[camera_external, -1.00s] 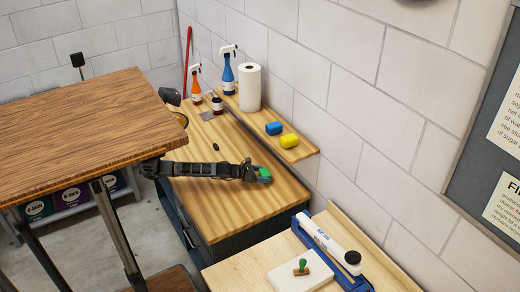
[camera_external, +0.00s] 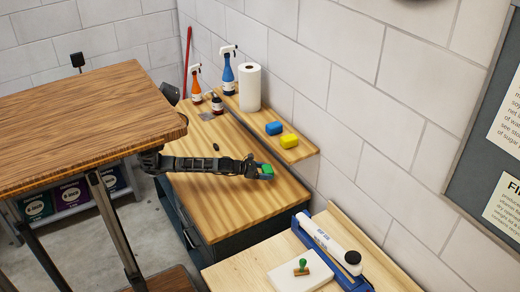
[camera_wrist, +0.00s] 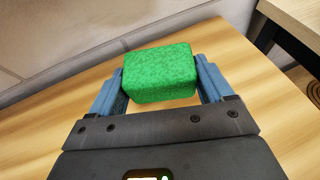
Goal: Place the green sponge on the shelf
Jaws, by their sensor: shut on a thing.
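The green sponge (camera_external: 267,168) is held between the two fingers of my gripper (camera_external: 266,173) over the right part of the wooden bench top. In the wrist view the green sponge (camera_wrist: 160,73) sits between the blue fingers of my gripper (camera_wrist: 160,85), one on each side. The gap between sponge and bench is hard to judge. The shelf (camera_external: 308,149) is a raised wooden ledge along the wall, behind my gripper. A blue sponge (camera_external: 274,128) and a yellow sponge (camera_external: 289,141) lie on it towards its right end.
A paper towel roll (camera_external: 249,88) and a blue spray bottle (camera_external: 228,72) stand at the shelf's left. An orange spray bottle (camera_external: 196,88) and a dark bottle (camera_external: 217,104) stand nearby. A small black object (camera_external: 216,147) lies on the bench (camera_external: 240,215). The shelf's right end is bare.

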